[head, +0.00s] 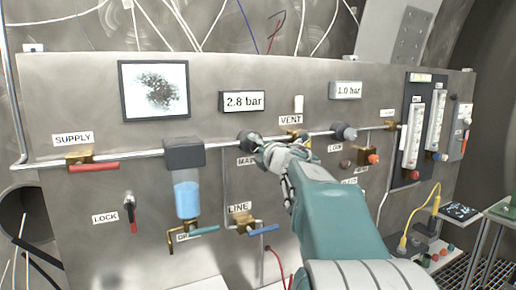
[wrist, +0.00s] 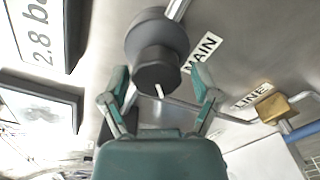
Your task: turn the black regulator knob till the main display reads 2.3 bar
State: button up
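The main display (head: 243,101) reads 2.8 bar; it also shows, rotated and cut off, in the wrist view (wrist: 40,35). The black regulator knob (wrist: 156,48) sits on the pipe beside the MAIN label (wrist: 202,52). In the head view the knob (head: 246,135) is partly hidden by my gripper (head: 262,147). In the wrist view my gripper (wrist: 161,80) is open. Its two fingertips stand on either side of the knob's near end, with a visible gap on both sides. The knob has a short white mark on its near end.
A second display (head: 346,90) reads 1.0 bar, above another knob (head: 344,132) to the right. The VENT valve (head: 297,133) is close to my gripper. The LINE valve (head: 243,219) is below, and a blue-filled bowl (head: 187,198) hangs to the left.

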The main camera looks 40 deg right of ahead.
jog(key=shift+s, duration=0.1)
dwell(0.3)
jog(key=v, duration=1.1)
jog(key=shift+s+a, duration=0.2)
jog(key=shift+s, duration=0.2)
jog(key=w+a+f+m+h, duration=0.2)
jog(key=a+m, duration=0.3)
jog(key=m, duration=0.1)
jog(key=s+a+f+m+g+y, duration=0.3)
jog(key=s+a+f+m+g, duration=0.3)
jog(key=a+f, duration=0.5)
jog(key=s+a+f+m+g+y, duration=0.3)
jog(key=s+a+f+m+g, duration=0.3)
jog(key=s+a+f+m, duration=0.3)
jog(key=shift+s+a+f, duration=0.95)
jog(key=shift+a+f, duration=0.65)
jog(key=shift+a, duration=0.6)
jog(key=shift+d, duration=0.25)
